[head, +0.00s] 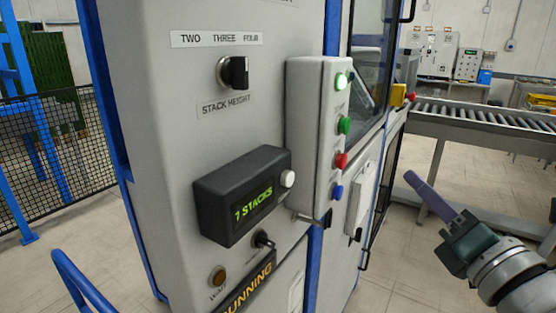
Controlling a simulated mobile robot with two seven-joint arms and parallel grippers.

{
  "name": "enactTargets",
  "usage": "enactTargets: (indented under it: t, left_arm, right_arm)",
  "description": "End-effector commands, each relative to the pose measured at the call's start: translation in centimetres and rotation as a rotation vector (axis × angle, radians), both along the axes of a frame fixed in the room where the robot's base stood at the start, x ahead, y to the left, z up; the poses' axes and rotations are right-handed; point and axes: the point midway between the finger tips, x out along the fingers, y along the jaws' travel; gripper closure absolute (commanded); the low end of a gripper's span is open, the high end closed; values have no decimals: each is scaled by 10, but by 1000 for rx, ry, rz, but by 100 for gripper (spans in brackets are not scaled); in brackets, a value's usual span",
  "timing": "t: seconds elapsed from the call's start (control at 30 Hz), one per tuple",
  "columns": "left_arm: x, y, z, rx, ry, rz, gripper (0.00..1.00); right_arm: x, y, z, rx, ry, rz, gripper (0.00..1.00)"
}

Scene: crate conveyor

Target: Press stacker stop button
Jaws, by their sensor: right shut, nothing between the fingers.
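The stacker's button box (306,130) is a tall light-grey box on the front of the machine. My left gripper is out of view.
The machine panel carries a stack-height knob (233,72), a black display (237,199) reading "7 STACKS" and a "RUNNING" sign (249,289). A yellow box (398,95) with a red button stands behind. A roller conveyor (480,117) runs at right. A mesh fence (62,150) stands left.

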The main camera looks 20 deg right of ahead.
Motion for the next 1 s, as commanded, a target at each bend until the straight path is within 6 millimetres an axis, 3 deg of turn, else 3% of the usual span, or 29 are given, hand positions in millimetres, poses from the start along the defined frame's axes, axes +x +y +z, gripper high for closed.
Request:
enactTargets:
  t: [0.5, 1.0]
  left_arm:
    - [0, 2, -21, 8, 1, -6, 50]
    - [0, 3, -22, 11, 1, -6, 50]
  right_arm:
    - [50, 42, -1, 2, -1, 0, 100]
    - [56, 48, 0, 1, 1, 1, 100]
